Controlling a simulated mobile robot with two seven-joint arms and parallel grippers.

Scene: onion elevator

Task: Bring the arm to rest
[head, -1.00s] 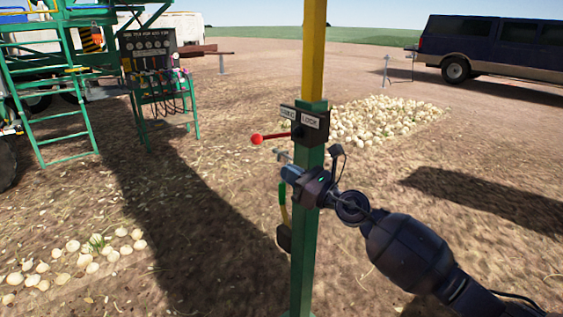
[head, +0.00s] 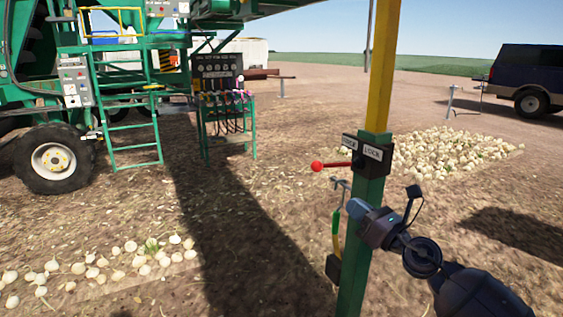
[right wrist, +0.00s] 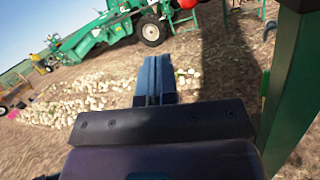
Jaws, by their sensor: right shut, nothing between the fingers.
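My right gripper (head: 357,209) is in front of the green and yellow post (head: 353,270) in the head view, just below the lever box. Its fingers are shut with nothing between them. In the right wrist view its shut fingers (right wrist: 155,82) point out over the ground, with the green post (right wrist: 295,75) close at the right edge. The red-knobbed lever (head: 318,166) sticks out to the left of the box marked LOCK (head: 373,153), above the gripper and apart from it. My left gripper is not in view.
A green machine with a ladder (head: 130,125) and a wheel (head: 52,158) stands at the left. A panel with hoses (head: 222,85) is beside it. Onions lie in a pile (head: 450,152) and a row (head: 130,258). A dark vehicle (head: 530,78) is at the right. Open dirt lies between.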

